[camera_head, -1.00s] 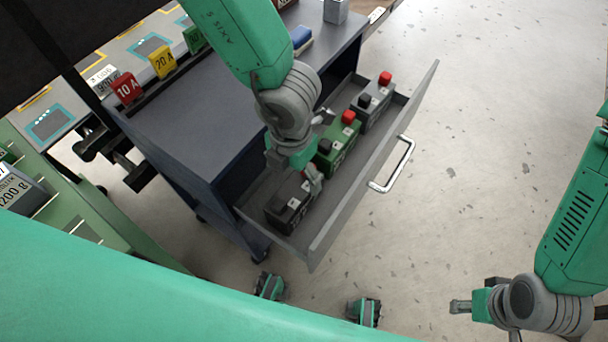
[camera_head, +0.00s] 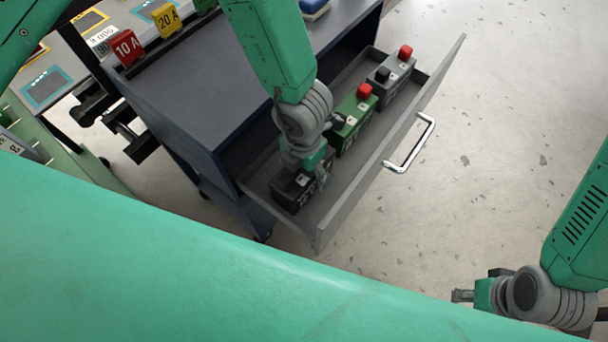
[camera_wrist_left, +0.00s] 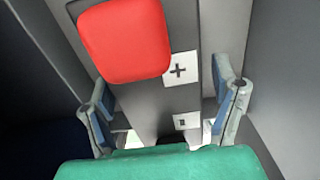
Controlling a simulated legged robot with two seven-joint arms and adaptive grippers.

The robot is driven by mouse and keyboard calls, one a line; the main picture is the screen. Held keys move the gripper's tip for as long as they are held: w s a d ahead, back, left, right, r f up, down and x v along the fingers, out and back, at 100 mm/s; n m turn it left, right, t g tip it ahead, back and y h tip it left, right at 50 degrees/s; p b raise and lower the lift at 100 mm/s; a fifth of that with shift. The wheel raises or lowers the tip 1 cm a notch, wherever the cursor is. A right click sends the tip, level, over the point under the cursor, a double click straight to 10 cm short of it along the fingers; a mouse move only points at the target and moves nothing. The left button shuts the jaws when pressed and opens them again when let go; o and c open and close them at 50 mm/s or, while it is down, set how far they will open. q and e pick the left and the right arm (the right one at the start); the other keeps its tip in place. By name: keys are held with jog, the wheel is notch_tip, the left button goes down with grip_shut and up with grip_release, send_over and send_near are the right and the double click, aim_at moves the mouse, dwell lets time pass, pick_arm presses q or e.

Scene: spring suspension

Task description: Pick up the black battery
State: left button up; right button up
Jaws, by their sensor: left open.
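The black battery (camera_head: 287,196) sits at the near end of the open drawer in the head view, partly hidden by my left gripper (camera_head: 308,176). My left gripper is directly over the battery, with its fingers low around its top. In the left wrist view the battery's dark top (camera_wrist_left: 158,118) shows a red terminal cap (camera_wrist_left: 125,40) and plus and minus labels. The open fingers of my left gripper (camera_wrist_left: 166,112) stand on either side of the top; contact cannot be told. My right gripper (camera_head: 462,295) is away at the lower right, its jaws unclear.
The drawer (camera_head: 322,238) has raised walls and a metal handle (camera_head: 412,145). A green battery (camera_head: 355,118) and a grey battery (camera_head: 392,76) stand further along it. The cabinet top (camera_head: 205,85) is beside it, with red and yellow blocks. The floor to the right is clear.

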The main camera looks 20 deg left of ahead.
pick_arm(q)
notch_tip(320, 180, down, 2)
jog(key=shift+a+f, duration=0.1)
jog(key=shift+f, duration=0.1)
jog(key=shift+r, duration=0.1)
jog(key=c, duration=1.7)
jog(key=shift+o, duration=0.2)
jog(key=shift+w+d+r, duration=0.1)
jog(key=shift+d, duration=0.1)
jog(key=shift+r, duration=0.1)
